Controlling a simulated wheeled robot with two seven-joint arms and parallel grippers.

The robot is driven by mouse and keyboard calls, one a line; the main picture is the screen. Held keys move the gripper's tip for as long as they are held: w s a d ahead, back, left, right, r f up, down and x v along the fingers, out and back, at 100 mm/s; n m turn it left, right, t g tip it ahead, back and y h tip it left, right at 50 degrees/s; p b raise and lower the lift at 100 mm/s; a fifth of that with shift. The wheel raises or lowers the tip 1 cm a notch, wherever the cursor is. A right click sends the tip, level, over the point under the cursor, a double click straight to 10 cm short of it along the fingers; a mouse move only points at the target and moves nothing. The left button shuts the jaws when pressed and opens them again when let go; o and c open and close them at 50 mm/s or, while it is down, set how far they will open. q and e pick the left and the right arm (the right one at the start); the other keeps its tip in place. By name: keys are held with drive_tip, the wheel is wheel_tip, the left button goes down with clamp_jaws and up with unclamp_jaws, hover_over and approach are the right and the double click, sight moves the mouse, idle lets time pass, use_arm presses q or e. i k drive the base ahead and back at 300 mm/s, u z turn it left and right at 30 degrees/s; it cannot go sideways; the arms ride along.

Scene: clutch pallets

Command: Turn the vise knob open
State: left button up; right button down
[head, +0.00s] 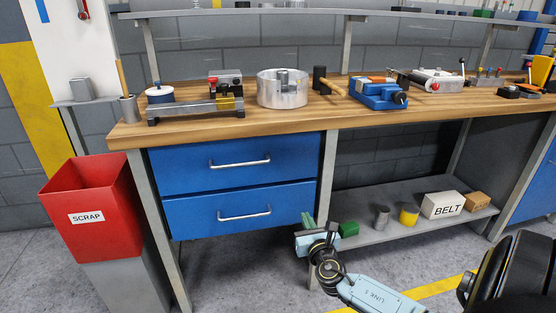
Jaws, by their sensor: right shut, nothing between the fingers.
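A blue vise (372,96) sits on the wooden workbench (240,124), right of the middle. A dark round knob (400,98) is at its right front end. I cannot tell from here how far the vise jaws are apart. An orange piece (376,80) shows at the back of the vise. My right gripper (308,220) is below the bench top, in front of the lower shelf's left end, well apart from the vise. It is shut and empty. My left gripper is out of view.
A hammer (332,85) lies just left of the vise, beside a round metal housing (283,94). A grey device (438,80) stands to its right. Blue drawers (240,182) are under the bench. The lower shelf (385,232) holds a BELT box (442,205) and several small items.

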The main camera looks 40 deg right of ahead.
sight(398, 97)
drive_tip(key=k, duration=1)
